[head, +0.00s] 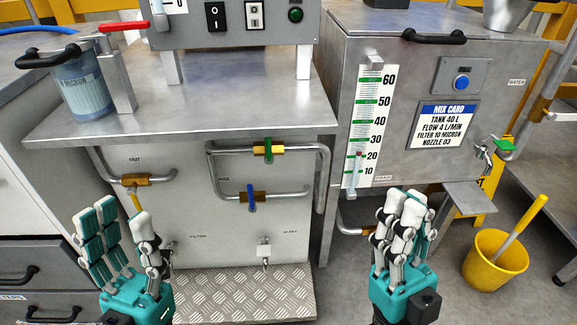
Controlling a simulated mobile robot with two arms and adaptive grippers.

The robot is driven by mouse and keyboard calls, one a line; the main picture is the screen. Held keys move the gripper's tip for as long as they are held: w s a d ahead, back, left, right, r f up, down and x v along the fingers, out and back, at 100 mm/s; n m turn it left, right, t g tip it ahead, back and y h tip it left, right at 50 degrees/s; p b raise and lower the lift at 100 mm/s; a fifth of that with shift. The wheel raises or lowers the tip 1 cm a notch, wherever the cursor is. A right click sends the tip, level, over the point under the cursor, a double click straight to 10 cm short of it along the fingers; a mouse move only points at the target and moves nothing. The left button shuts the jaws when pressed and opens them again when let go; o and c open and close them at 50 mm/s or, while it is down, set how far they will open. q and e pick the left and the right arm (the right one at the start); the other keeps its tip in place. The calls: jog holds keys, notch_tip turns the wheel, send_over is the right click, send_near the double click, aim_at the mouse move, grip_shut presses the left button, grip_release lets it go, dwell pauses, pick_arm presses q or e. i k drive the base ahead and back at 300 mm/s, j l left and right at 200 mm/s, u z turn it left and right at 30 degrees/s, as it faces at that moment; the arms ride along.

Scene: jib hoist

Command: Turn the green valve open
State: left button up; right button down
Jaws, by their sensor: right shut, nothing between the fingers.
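A valve with a green handle (268,150) sits on the upper horizontal pipe of the grey front panel. Its handle stands upright, across the brass body and the pipe. Below it is a similar valve with a blue handle (252,198), also upright. My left gripper (125,222) is open and empty, low in front of the panel's left part, apart from the valves. My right gripper (408,205) is shut and empty, in front of the mixing tank's lower edge, right of and below the green valve. Neither gripper touches a valve.
A valve with a yellow handle (135,190) is on the left pipe. A small tap with a green handle (502,144) is on the tank's right side, under the WATER label. A yellow bucket (482,268) stands on the floor. A metal tabletop (215,115) overhangs the panel.

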aim_at(269, 157)
jog(key=k+j+u, duration=0.15)
jog(key=j, duration=0.3)
jog(key=k+j+u, duration=0.15)
jog(key=j, duration=0.3)
jog(key=j+u, duration=0.15)
jog(key=j, duration=0.3)
jog(key=k, duration=0.05)
